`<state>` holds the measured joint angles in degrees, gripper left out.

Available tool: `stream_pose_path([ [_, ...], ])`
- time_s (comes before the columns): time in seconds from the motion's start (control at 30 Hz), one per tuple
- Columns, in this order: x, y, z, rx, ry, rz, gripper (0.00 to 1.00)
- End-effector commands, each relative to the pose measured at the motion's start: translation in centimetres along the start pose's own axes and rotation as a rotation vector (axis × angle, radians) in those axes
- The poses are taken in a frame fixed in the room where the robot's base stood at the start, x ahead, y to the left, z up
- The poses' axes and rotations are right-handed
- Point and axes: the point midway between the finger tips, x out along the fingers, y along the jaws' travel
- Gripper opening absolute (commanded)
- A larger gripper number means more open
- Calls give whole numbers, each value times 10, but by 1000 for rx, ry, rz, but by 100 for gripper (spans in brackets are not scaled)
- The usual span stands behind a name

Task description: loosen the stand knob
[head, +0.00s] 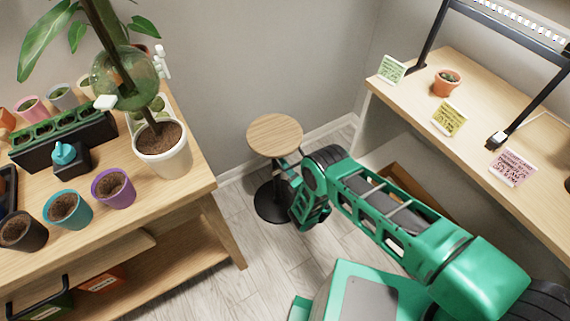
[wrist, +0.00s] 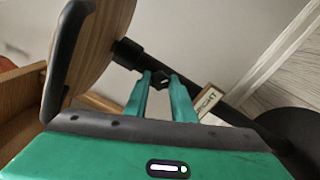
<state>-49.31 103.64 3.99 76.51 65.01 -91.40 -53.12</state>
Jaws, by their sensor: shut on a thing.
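The stand has a round wooden top (head: 275,135), a dark column and a round black base (head: 272,203) on the floor. In the wrist view its top (wrist: 105,40) is at the upper left and its dark column (wrist: 215,100) runs diagonally. My gripper (wrist: 160,76) is beside the column, just below the top, with its two green fingers shut on the small dark stand knob (wrist: 161,81). In the head view my own arm hides the knob and part of the column.
A plant table (head: 190,190) with several pots stands left of the stand, including a white pot (head: 164,150) with a tall plant. A shelf table (head: 420,95) with a small terracotta pot (head: 446,83) and cards is on the right. Bare floor (head: 235,245) lies between.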

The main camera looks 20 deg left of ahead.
Motion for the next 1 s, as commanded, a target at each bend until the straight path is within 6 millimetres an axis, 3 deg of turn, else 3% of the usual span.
stream_pose_path([
  [0.5,-2,-3,-2,-447,3,-6,1],
  [1.0,-2,-4,-1,-638,1,-9,1],
])
